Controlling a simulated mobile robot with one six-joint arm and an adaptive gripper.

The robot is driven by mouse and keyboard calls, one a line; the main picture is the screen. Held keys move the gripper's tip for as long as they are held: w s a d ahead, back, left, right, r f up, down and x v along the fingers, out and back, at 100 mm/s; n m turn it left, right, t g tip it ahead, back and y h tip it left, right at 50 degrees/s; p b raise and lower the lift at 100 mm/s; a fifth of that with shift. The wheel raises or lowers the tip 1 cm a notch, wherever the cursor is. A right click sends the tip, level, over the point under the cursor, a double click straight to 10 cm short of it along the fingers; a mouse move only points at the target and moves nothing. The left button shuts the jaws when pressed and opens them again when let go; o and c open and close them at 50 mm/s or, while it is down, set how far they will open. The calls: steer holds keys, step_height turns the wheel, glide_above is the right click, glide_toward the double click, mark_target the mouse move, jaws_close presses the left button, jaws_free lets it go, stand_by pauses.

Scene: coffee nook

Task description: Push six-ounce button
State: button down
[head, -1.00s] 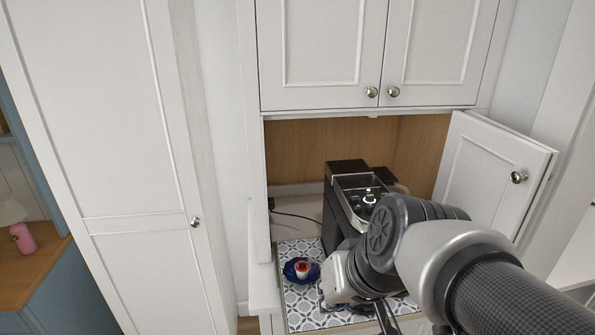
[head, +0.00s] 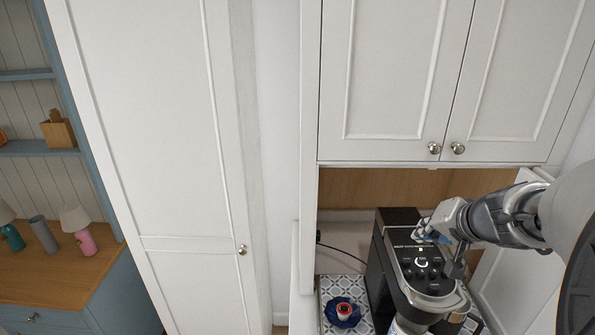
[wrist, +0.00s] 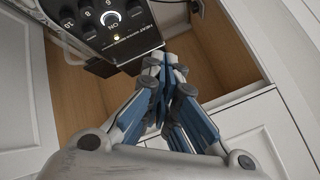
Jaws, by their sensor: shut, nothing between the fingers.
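The black coffee machine (head: 397,222) stands in the cabinet opening, its control panel facing up in the head view. The panel carries several dark round buttons around a lit white ring. In the wrist view the panel (wrist: 88,36) is at the upper left, with the ring (wrist: 110,18), the word ON and the numbers 10 and 8 legible. My gripper (head: 420,232) is shut and empty, over the machine's upper right part. Contact with it cannot be told.
Closed cabinet doors (head: 400,80) hang above, and an open door (head: 503,275) stands to the right. A black cable (head: 340,250) runs behind.

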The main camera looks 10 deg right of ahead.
steer(key=d, duration=0.3)
steer(key=m+b, duration=0.1)
steer(key=b, duration=0.4)
glide_above(426, 271)
step_height(426, 271, down, 7)
steer(key=shift+f, duration=0.2)
steer(key=shift+f+b, duration=0.4)
steer(key=shift+b, duration=0.35)
steer(key=shift+f+b, duration=0.2)
steer(key=shift+b, duration=0.1)
stand_by(0.6)
steer(key=shift+f+b, duration=0.25)
steer(key=shift+b, duration=0.2)
steer(key=shift+f+b, duration=0.8)
steer(key=shift+b, duration=0.15)
stand_by(1.0)
steer(key=shift+r, duration=0.1)
steer(key=shift+r+p, duration=0.85)
steer(key=shift+r, duration=0.3)
